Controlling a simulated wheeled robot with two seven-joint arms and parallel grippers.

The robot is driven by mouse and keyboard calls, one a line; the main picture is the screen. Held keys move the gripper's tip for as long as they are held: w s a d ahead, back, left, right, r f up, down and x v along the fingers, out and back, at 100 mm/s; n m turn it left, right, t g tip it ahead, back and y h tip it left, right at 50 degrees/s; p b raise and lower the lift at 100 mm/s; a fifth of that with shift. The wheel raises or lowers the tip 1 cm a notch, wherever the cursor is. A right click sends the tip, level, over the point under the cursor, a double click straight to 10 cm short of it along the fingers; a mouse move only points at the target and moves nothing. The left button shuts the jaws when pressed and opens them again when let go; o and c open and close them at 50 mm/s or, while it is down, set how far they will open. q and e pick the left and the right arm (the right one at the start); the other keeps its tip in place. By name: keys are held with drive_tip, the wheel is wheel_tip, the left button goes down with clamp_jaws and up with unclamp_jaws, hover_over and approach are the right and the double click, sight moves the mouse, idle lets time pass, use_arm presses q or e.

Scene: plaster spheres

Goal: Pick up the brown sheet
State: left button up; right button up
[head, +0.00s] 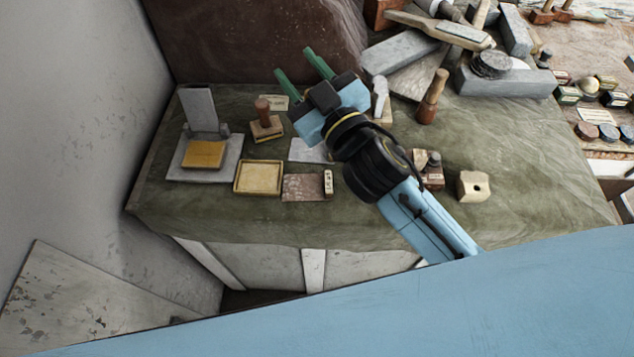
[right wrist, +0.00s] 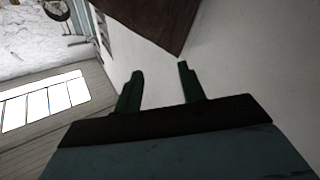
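A flat mottled brown sheet (head: 303,188) lies on the green-grey cloth-covered table, near its front edge. It lies between a shallow yellow tray and a small pale upright block. My right gripper (head: 297,66) is open with its two green fingers apart and nothing between them. It is raised over the back part of the table, beyond the sheet and pointing away from it. In the right wrist view, my right gripper (right wrist: 160,72) is also open and empty, and the sheet does not show. My left gripper is not in view.
The yellow tray (head: 258,178) is left of the sheet. The pale block (head: 328,183) is close on its right. A grey plate with a yellow-brown pad (head: 203,154) stands farther left. Stone blocks (head: 510,83) and tools crowd the back right. The table's front right is mostly clear.

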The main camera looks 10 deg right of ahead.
drive_tip(key=s+a+r+n+g+y, duration=0.35)
drive_tip(key=a+r+n+y, duration=0.35)
drive_tip(key=a+n+y, duration=0.3)
drive_tip(key=s+a+f+n+g+y, duration=0.1)
drive_tip(key=s+a+n+g+y, duration=0.4)
drive_tip(key=n+g, duration=0.65)
drive_tip(key=n+g+h, duration=0.4)
drive_tip(key=g+h, duration=0.2)
drive_tip(key=h, duration=1.5)
approach(328, 181)
drive_tip(key=p+x, duration=0.1)
drive_tip(key=x, duration=0.1)
drive_tip(key=shift+f, duration=0.3)
drive_tip(key=shift+p+x, duration=0.45)
drive_tip(key=shift+x, duration=2.55)
drive_tip(key=shift+s, duration=0.1)
drive_tip(key=shift+c, duration=0.4)
